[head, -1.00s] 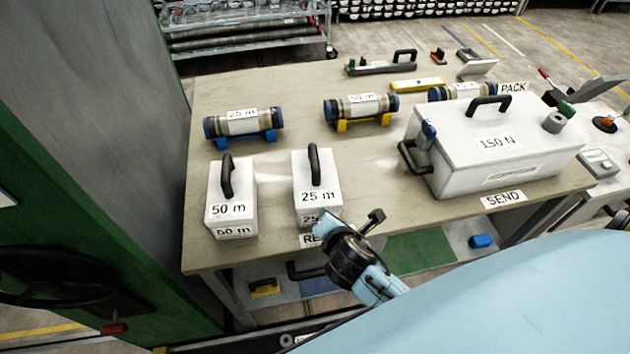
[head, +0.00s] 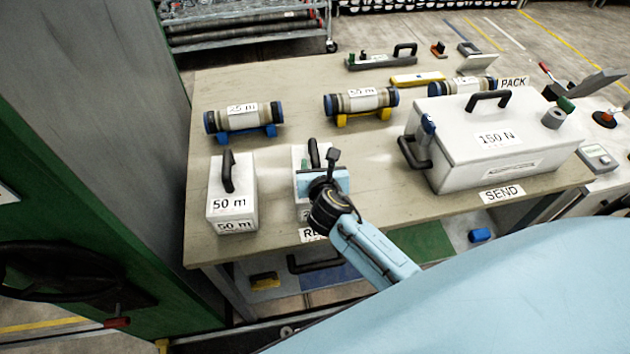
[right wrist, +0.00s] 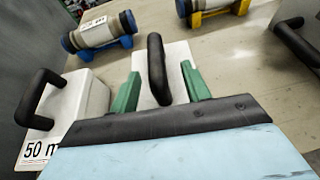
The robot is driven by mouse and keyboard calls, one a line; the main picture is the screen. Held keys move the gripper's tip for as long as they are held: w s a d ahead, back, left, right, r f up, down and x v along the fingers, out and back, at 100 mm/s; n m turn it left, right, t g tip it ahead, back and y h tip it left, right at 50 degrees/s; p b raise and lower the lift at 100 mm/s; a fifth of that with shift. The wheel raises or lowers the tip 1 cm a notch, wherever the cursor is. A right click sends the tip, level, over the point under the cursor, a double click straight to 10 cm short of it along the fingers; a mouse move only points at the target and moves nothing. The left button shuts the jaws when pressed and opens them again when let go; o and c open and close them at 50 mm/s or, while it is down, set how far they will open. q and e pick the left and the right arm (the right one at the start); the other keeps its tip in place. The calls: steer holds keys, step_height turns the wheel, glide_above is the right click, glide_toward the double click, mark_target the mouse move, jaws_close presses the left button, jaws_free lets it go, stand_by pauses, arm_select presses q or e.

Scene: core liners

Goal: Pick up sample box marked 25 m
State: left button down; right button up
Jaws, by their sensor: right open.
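The sample box marked 25 m (head: 301,159) is white with a black arched handle (head: 314,153) and stands upright at the table's front edge. My right gripper (head: 322,170) is over it in the head view and hides most of its front and label. In the right wrist view, the green fingers of my right gripper (right wrist: 162,85) are open, one on each side of the handle (right wrist: 157,65), with the white box top (right wrist: 178,58) beneath. I cannot tell whether they touch it. My left gripper is not in view.
A similar white box marked 50 m (head: 232,205) stands close on the left. A large white case marked 150 N (head: 470,150) is on the right. Labelled core tubes (head: 243,117) on blue and yellow cradles lie behind. A grey-green cabinet (head: 110,120) borders the table's left side.

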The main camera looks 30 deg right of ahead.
mark_target(314, 154)
steer(key=shift+b+x, duration=0.3)
steer(key=shift+x, duration=2.35)
steer(key=shift+a+r, duration=0.15)
steer(key=shift+c, duration=0.5)
jaws_close()
steer(key=shift+w+r, duration=0.1)
steer(key=shift+w, duration=0.05)
